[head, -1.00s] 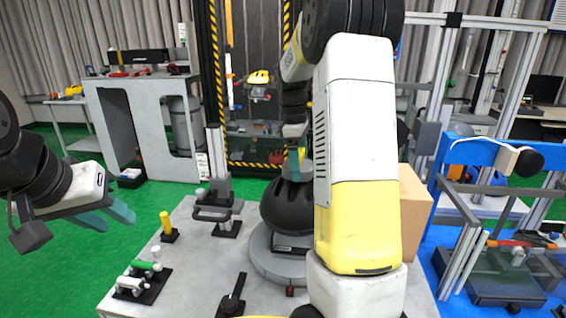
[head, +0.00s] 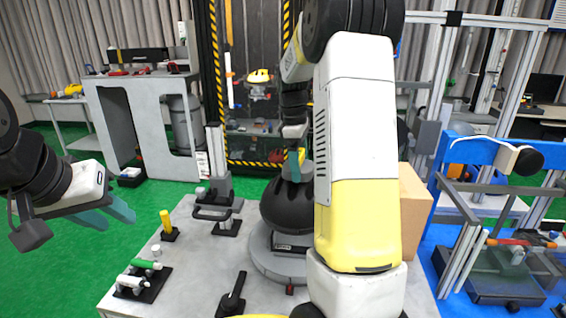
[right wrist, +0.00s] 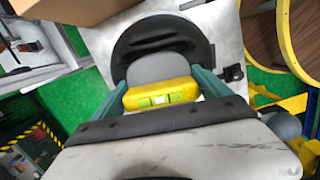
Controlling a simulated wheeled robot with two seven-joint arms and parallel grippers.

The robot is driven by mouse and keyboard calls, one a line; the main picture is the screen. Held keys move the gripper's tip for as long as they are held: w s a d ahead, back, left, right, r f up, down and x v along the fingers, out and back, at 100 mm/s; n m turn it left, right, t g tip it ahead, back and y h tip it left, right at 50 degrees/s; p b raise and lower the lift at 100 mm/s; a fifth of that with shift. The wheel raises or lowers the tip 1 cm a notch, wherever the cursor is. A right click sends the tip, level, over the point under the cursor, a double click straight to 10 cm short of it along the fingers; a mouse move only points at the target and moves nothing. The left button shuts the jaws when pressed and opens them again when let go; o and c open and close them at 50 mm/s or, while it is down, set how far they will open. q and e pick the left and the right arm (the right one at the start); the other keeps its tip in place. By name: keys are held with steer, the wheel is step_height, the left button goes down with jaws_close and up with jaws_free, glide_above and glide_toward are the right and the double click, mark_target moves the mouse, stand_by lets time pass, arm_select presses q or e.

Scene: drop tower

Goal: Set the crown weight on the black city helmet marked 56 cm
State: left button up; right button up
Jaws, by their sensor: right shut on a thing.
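A black helmet (head: 285,207) with vents sits on a round grey stand (head: 262,262) on the table. A small plate on the stand carries a label too small to read. My right gripper (head: 297,168) points down over the helmet's crown, partly hidden behind my own arm. In the right wrist view its teal fingers are shut on the grey rounded crown weight (right wrist: 158,68), with the black helmet (right wrist: 160,35) right behind it. I cannot tell whether the weight touches the helmet. My left gripper (head: 112,213) is open and empty, left of the table.
The grey table (head: 195,270) also bears a yellow-topped peg (head: 167,226), a black block with green and white handles (head: 143,278) and dark fixtures. A cardboard box (head: 414,205) stands right of my arm. A blue frame (head: 470,155) stands further right.

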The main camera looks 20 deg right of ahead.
steer(key=shift+f, duration=0.3)
stand_by(0.5)
steer(key=o, duration=1.9)
steer(key=shift+f, duration=0.15)
steer(key=r, duration=0.7)
steer(key=shift+w+a+r, duration=0.15)
steer(key=shift+w+a, duration=0.1)
steer(key=shift+a, duration=0.1)
steer(key=shift+r, duration=0.35)
